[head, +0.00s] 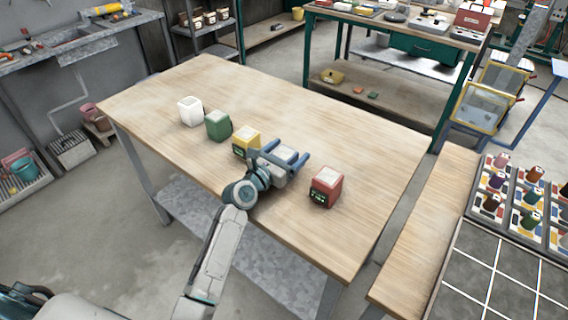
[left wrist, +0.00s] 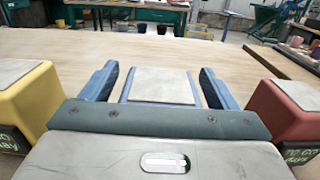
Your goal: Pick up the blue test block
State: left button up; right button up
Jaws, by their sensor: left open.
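The blue test block (head: 286,154) stands on the wooden table between the yellow and red blocks. It has a pale top and is mostly hidden by my left gripper (head: 288,151) in the head view. In the left wrist view its pale top and blue edges (left wrist: 160,86) show between the two fingers of my left gripper (left wrist: 158,72). The gripper is open, one finger on each side of the block, with a narrow gap visible on both sides. My right gripper is not in view.
On the wooden table (head: 350,150), a yellow block (head: 244,141) stands close left of my gripper and a red block (head: 326,187) to its right. Green (head: 218,125) and white (head: 190,111) blocks stand farther left. The far side of the table is clear.

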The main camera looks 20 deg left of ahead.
pick_arm(q)
jog(key=c, duration=1.3)
jog(key=shift+r, duration=0.1)
jog(key=shift+c, duration=0.7)
